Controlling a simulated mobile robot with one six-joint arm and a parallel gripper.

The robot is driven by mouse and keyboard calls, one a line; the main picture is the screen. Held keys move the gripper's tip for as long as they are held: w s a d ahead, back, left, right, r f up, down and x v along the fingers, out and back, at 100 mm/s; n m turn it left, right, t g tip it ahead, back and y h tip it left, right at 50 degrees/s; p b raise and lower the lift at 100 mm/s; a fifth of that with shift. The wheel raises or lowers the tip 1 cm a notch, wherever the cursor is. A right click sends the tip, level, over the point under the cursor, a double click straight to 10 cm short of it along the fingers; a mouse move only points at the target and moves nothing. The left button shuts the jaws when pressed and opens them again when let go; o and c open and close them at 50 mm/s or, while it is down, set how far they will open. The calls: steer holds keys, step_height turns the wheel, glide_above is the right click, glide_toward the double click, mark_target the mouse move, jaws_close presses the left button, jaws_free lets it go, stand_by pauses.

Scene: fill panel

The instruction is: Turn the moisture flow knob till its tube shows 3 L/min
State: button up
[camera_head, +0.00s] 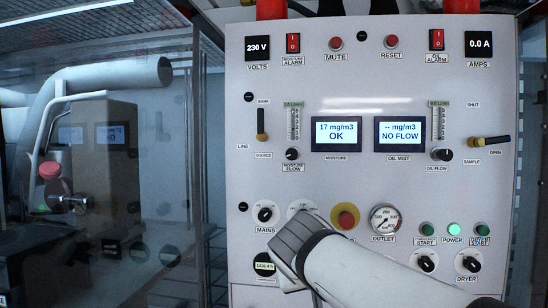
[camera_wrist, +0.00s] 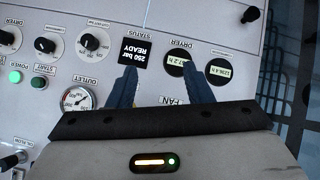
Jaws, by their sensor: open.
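The moisture flow knob (camera_head: 292,154) is a small black round knob on the white panel, left of the moisture display. Its clear scaled tube (camera_head: 293,123) stands upright just above it; the level in it is too small to read. My gripper (camera_head: 300,240) is in front of the lower middle of the panel, well below and apart from that knob. In the wrist view its two dark blue fingers (camera_wrist: 160,74) are spread and empty, over the panel's status and fan area. The moisture knob and tube are not in the wrist view.
The moisture display (camera_head: 336,134) reads 17 mg/m3 OK. The oil flow knob (camera_head: 442,154) and its tube are at the right. A lever valve (camera_head: 262,124) sits left of the moisture tube. A mains knob (camera_head: 265,214) and red-yellow emergency button (camera_head: 345,217) are below.

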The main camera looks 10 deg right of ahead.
steer(key=w+a+r+m+t+h+b, duration=0.15)
steer(key=w+r+t, duration=0.3)
steer(key=r, duration=0.75)
steer(key=t, duration=0.3)
glide_toward(292, 154)
steer(key=w, duration=0.1)
steer(key=shift+m+h, duration=0.25)
steer(key=p+x, duration=0.3)
steer(key=x, duration=0.4)
steer(key=shift+w+d, duration=0.25)
steer(key=shift+w, duration=0.15)
steer(key=shift+c, duration=0.4)
steer(key=shift+f, duration=0.1)
steer(key=c, duration=0.9)
